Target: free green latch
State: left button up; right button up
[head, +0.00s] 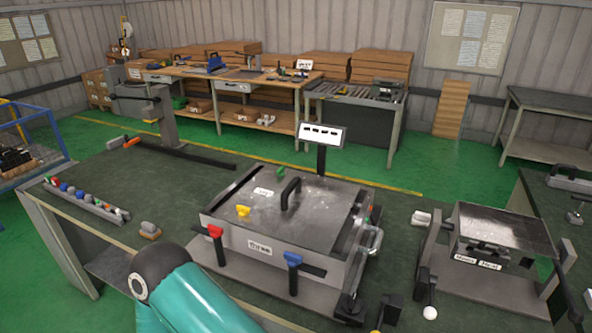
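A metal box with a flat grey lid (320,208) and a black handle (290,193) sits on the dark workbench. A red latch (215,232) and a blue latch (292,260) stand at the front side. A yellow knob-like part (243,210) is on the lid near its left edge. A teal arm link of mine with a black joint crosses the bottom, in front of the box. Neither gripper is in view.
A metal bar handle (368,243) stands along the box's right side. A second metal fixture (500,232) is farther right. A small sign (323,135) stands behind the box. A tray of coloured parts (85,199) lies left; bench between is mostly clear.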

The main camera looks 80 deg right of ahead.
aim_at(280, 172)
jog(key=z, duration=1.35)
jog(key=i, duration=0.55)
jog(key=u, duration=0.25)
